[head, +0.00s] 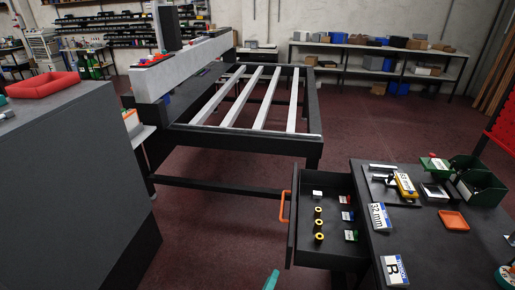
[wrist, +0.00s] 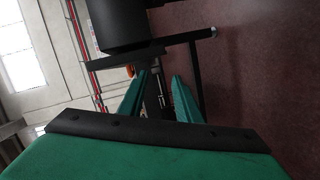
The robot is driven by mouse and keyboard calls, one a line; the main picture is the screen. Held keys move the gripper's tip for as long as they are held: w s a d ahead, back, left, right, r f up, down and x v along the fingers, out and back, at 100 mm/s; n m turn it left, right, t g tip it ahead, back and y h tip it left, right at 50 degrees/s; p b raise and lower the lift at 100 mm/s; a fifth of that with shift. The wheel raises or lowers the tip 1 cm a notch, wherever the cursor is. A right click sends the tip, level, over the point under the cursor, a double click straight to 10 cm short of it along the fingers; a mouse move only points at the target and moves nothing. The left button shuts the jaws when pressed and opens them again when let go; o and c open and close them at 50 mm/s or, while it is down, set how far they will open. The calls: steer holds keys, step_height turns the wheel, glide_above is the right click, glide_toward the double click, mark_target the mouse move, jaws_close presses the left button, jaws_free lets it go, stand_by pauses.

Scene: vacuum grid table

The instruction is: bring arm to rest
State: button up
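My gripper (wrist: 160,88) shows in the wrist view as two teal fingers with a gap between them. It is open, and nothing is held between the fingers. The wrist view is turned on its side, with a window and wall at the left and the dark red floor at the right. In the head view only a teal tip of my gripper (head: 272,280) shows at the bottom edge, over the floor and left of the open drawer. The rest of my arm is out of the head view.
An open drawer (head: 292,222) with an orange handle (head: 284,207) juts from the dark workbench (head: 440,245) at the right. A grey cabinet (head: 70,180) stands at the left. The grid table (head: 240,143) is behind. Red floor (head: 215,225) is clear between them.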

steer(key=s+a+f+m+y, duration=0.1)
steer(key=s+a+m+y, duration=0.15)
steer(key=s, duration=0.95)
steer(key=s+a+f+m+y, duration=0.1)
steer(key=s+y, duration=0.2)
steer(key=s, duration=1)
steer(key=s+a+r+m+t, duration=0.1)
steer(key=s+r+m, duration=0.5)
steer(key=s+r, duration=0.8)
step_height(320, 180, up, 2)
steer(key=shift+s+a+r, duration=0.15)
steer(key=shift+s+r, duration=0.05)
steer(key=shift+s, duration=0.05)
steer(key=shift+w+y, duration=0.1)
steer(key=shift+y, duration=0.15)
